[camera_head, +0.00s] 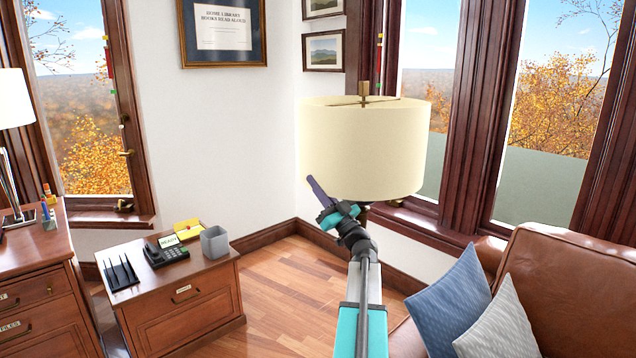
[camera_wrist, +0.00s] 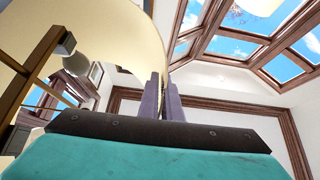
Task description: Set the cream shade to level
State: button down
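The cream shade (camera_head: 363,145) is a wide drum on a lamp with a brass finial on top. In the head view it looks close to upright; a small tilt is hard to judge. My gripper (camera_head: 317,188) is at its lower left edge, with a purple finger overlapping the shade. In the wrist view the shade (camera_wrist: 125,45) is seen from below, with its pale bulb (camera_wrist: 90,70) inside. The two purple fingers (camera_wrist: 162,88) stand close together, and the shade's rim runs down to the narrow gap between them. The contact itself is partly hidden.
A brown leather sofa (camera_head: 580,285) with blue (camera_head: 450,300) and grey cushions stands at the right. A low wooden cabinet (camera_head: 185,300) with a phone and grey cup stands at the left. Windows are behind the shade. The wooden floor (camera_head: 285,285) between is clear.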

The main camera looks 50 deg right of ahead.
jog(key=shift+s, duration=0.1)
jog(key=c, duration=2)
grip_release()
jog(key=b+v, duration=0.1)
jog(key=v, duration=1.2)
jog(key=shift+s+a+f+b, duration=0.1)
jog(key=shift+s+f+b, duration=0.15)
jog(key=shift+b, duration=0.15)
